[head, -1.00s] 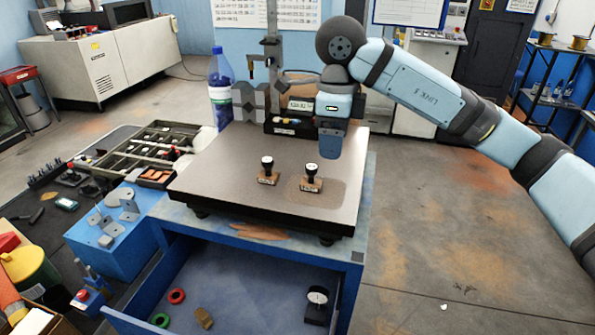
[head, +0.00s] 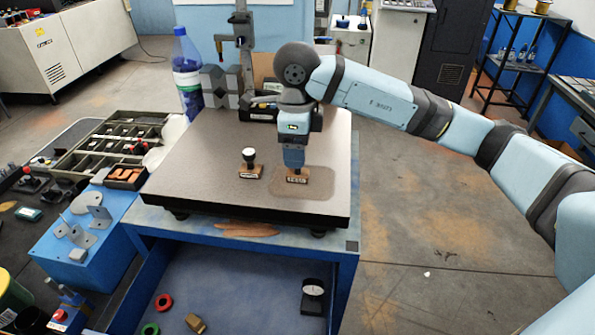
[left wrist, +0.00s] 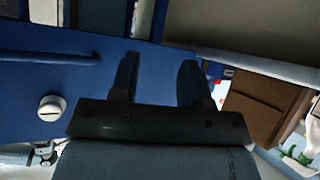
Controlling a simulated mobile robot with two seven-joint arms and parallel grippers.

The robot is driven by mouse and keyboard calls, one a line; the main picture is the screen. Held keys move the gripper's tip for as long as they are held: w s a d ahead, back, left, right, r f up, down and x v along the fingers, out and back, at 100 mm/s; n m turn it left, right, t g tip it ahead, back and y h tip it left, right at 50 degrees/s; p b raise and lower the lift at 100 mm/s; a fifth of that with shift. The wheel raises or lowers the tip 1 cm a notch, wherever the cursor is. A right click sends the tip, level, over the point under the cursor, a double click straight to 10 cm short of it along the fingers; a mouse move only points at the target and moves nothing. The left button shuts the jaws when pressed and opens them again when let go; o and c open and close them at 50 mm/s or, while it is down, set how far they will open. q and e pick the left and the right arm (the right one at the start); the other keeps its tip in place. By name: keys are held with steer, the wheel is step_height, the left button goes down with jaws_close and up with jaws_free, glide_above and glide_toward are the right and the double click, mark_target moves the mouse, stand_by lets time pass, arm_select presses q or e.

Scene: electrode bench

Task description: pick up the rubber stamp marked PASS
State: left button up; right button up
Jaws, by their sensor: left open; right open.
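Two rubber stamps with wooden bases stand on the grey-brown plate (head: 200,165) of the blue bench. The left stamp (head: 250,165) shows its dark handle with a pale top. The right stamp (head: 298,177) stands on a darker patch, its handle hidden by my right gripper (head: 294,164). The labels are too small to read surely, so I cannot tell which says PASS. My right gripper is open, pointing down right over the right stamp. My left gripper (left wrist: 158,78) is open and empty in the left wrist view, beside a blue surface.
A blue-capped bottle (head: 187,75) and grey V-blocks (head: 221,84) stand behind the plate. A compartment tray (head: 108,150) and a blue box (head: 85,235) lie to the left. An open drawer below holds a dial gauge (head: 313,290) and rings. The plate's front left is clear.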

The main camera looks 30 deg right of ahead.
steer(key=shift+s+f, duration=0.25)
steer(key=shift+f, duration=0.15)
steer(key=f, duration=0.1)
steer(key=f+p, duration=0.1)
steer(key=f, duration=0.1)
steer(key=shift+s+d+f, duration=0.15)
steer(key=shift+s+f, duration=0.1)
steer(key=shift+s, duration=0.1)
steer(key=shift+f, duration=0.45)
steer(key=c, duration=1)
